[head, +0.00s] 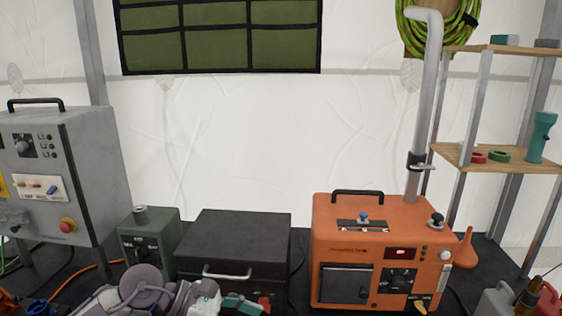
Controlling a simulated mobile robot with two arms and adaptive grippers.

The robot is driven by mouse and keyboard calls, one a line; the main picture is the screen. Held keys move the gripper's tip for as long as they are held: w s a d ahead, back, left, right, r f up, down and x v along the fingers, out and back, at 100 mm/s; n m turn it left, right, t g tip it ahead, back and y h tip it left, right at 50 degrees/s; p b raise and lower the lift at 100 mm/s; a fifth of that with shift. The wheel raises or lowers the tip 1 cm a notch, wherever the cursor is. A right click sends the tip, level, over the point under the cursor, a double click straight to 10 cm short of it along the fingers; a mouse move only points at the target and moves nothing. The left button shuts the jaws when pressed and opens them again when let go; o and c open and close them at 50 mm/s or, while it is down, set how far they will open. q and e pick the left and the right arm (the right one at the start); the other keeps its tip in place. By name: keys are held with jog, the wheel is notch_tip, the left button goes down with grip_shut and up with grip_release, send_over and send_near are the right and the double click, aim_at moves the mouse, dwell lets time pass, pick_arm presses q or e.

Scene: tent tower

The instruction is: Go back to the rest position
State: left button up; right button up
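My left arm (148,288) shows at the bottom edge, left of centre, as rounded grey-purple links in front of the black case. A pale wrist part (205,298) lies at its right end. A teal and red piece (242,304) shows just beside it; I cannot tell whether it belongs to my gripper or is a separate thing. The fingers of my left gripper cannot be made out, so its opening is unclear. My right arm and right gripper are not in view.
An orange heater-like machine (380,235) with a vertical pipe (424,110) stands at right centre. A black case (235,235), green box (150,233) and grey control cabinet (60,165) stand left. A shelf (500,158) is at right. A red container (550,300) shows bottom right.

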pick_arm(q)
jog(key=d+r+n+t+h, duration=0.5)
jog(key=r+n+t+h, duration=0.25)
jog(key=r+n, duration=0.3)
jog(key=w+a+f+n+t+y, duration=0.1)
jog(key=a+f+n+t+y, duration=0.2)
jog(key=a+n+t+y, duration=0.7)
jog(key=w+a+f+n+t+y, duration=0.1)
jog(key=a+f+n+y, duration=0.4)
jog(key=n, duration=1.2)
jog(key=s+a+f+n+g+y, duration=0.45)
jog(key=f+n, duration=0.25)
jog(key=f, duration=0.2)
jog(key=s+f+n+g, duration=0.3)
jog(key=s+f+g, duration=0.3)
jog(key=s, duration=0.5)
jog(key=s+f+n+g, duration=0.4)
jog(key=s+f+g, duration=0.25)
jog(key=s, duration=0.45)
jog(key=s+f+x, duration=0.1)
jog(key=s+x, duration=0.2)
jog(key=x, duration=1)
jog(key=s+x, duration=0.3)
jog(key=x, duration=0.9)
jog(key=s+a+f+g, duration=0.1)
jog(key=s+a+f, duration=0.1)
jog(key=s+f, duration=1.4)
jog(key=shift+s+a+f+m, duration=0.3)
jog(key=shift+a+f+m, duration=0.15)
jog(key=shift+f, duration=0.25)
